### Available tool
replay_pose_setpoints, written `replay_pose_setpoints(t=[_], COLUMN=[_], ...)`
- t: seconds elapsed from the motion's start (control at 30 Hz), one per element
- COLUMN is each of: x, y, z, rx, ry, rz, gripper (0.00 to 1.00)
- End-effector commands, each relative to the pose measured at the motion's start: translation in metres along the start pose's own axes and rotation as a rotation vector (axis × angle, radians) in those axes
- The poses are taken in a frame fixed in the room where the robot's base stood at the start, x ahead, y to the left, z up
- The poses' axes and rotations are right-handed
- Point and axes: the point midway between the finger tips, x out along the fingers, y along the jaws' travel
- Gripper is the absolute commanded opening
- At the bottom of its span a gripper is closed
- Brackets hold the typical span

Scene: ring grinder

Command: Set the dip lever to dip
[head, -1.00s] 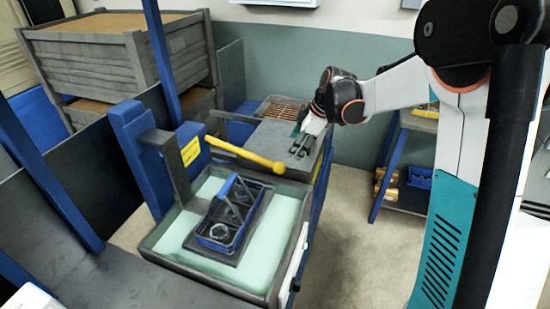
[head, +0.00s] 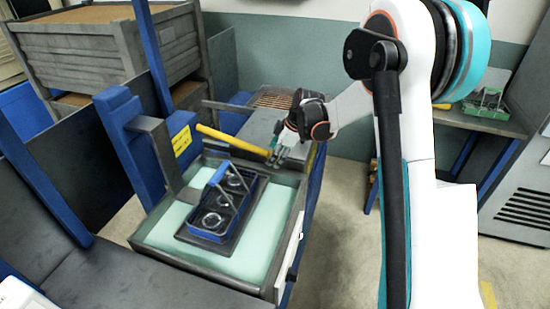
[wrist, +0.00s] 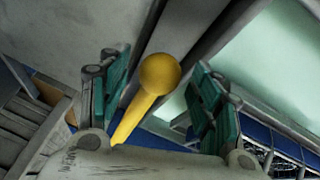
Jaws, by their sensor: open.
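The dip lever is a yellow bar with a rounded knob (head: 232,141); it slopes slightly down to the right from a blue post (head: 134,140) beside the tank. My gripper (head: 280,154) is at the knob end of the lever in the head view. In the wrist view the yellow knob and bar (wrist: 158,76) lie between the two open teal-padded fingers, with gaps visible on both sides. A blue basket (head: 229,210) holding several rings sits on a dark plate in the tank (head: 261,273) of pale green liquid.
A grey box top (head: 253,133) stands behind the tank, beneath my gripper's wrist. Grey crates (head: 110,47) are stacked at the back left. A shelf (head: 470,120) stands at the right. Floor right of the tank is clear.

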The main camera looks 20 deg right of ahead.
Motion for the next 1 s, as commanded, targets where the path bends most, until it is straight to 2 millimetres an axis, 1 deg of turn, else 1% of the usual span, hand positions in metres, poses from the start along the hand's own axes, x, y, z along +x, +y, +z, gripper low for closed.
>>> replay_pose_setpoints(t=[0.03,0.13,0.43,0.47,0.5,0.57,0.6,0.67,0.7,0.73,0.87,1.0], x=[0.006,0.011,0.012,0.012,0.012,0.012,0.012,0.012,0.012,0.012,0.01,0.001], y=[0.0,0.0,0.0,0.0,0.0,0.0,0.0,0.0,0.0,0.0,0.0,0.002], z=[0.0,0.0,-0.001,-0.001,0.0,0.0,0.0,0.0,0.0,0.0,-0.001,-0.004], rx=[0.0,0.0,0.0,0.0,0.0,0.0,0.0,0.0,0.0,0.0,0.0,-0.003], ry=[0.0,0.0,0.0,0.0,0.0,0.0,0.0,0.0,0.0,0.0,-0.003,-0.027], rz=[0.0,0.0,0.0,0.0,0.0,0.0,0.0,0.0,0.0,0.0,-0.001,-0.007], gripper=[0.58,0.58,0.58,0.56,0.47,0.34,0.24,0.11,0.02,0.0,0.0,0.0])
